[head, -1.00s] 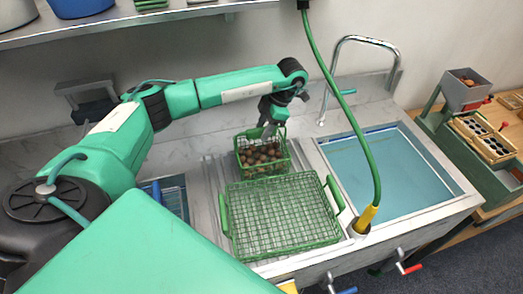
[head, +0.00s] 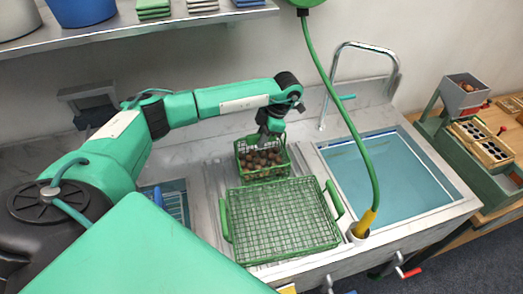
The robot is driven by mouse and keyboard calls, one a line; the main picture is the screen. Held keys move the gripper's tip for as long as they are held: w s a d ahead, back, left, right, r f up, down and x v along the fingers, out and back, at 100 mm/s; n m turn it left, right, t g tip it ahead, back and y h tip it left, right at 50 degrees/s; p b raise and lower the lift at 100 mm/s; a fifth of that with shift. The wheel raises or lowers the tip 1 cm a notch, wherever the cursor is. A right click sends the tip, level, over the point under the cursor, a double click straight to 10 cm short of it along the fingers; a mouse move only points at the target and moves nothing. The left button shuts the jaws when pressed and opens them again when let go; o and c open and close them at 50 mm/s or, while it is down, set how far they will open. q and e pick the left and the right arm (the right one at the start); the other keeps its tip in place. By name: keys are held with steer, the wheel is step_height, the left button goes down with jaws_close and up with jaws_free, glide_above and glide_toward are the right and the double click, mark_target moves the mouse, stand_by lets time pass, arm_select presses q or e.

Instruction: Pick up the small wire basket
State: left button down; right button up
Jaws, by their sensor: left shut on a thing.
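The small green wire basket (head: 264,172) holds several brown chestnuts (head: 260,157) and stands on the ribbed steel drainboard, just behind a larger flat green wire basket (head: 281,220). My left gripper (head: 266,139) reaches down from above at the small basket's back rim and is shut on it. The fingertips are small and partly hidden by the gripper body. The small basket looks upright, and I cannot tell whether it is clear of the drainboard. My right gripper is not in view.
A sink of water (head: 390,175) lies to the right, with a curved tap (head: 352,45) behind it. A green hose (head: 345,110) hangs in front of the sink. A shelf (head: 150,29) runs above at the back left. A green device (head: 462,95) stands at the far right.

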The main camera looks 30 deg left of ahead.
arm_select(q)
steer(key=shift+r, duration=0.1)
steer(key=shift+r+b, duration=0.4)
steer(key=shift+r, duration=0.2)
step_height(320, 180, up, 7)
steer(key=shift+b, duration=0.55)
steer(key=shift+r, duration=0.85)
